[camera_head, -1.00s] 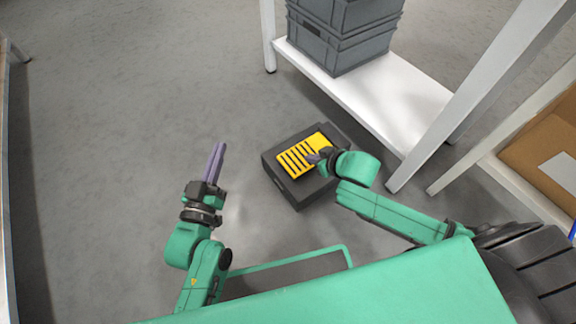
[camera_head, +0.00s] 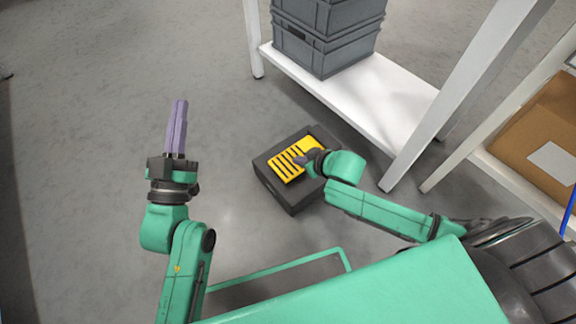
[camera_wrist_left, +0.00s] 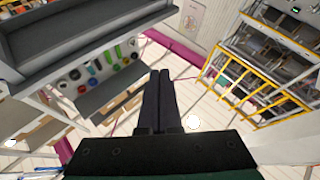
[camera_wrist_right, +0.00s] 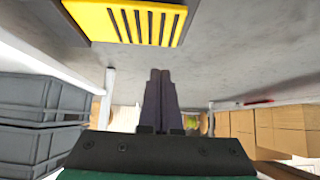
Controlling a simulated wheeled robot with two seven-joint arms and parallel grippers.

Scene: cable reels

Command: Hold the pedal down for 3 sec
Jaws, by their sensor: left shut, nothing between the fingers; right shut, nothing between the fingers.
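The pedal is a yellow slotted plate (camera_head: 290,162) in a black box (camera_head: 287,197) on the floor. It also shows at the top of the right wrist view (camera_wrist_right: 140,22). My right gripper (camera_head: 303,160) is shut and empty, with its fingertips at the right part of the yellow plate. The wrist and fingers hide part of the plate, and I cannot tell whether they touch it or whether it is pressed down. My left gripper (camera_head: 180,103) is shut and empty, well to the left of the pedal. Its closed fingers (camera_wrist_left: 160,75) also show in the left wrist view.
A white shelf unit (camera_head: 365,100) with stacked grey crates (camera_head: 325,50) stands behind the pedal. Its leg is close to my right forearm. A rack with a cardboard box (camera_head: 545,130) is at the right. The floor at the left is clear.

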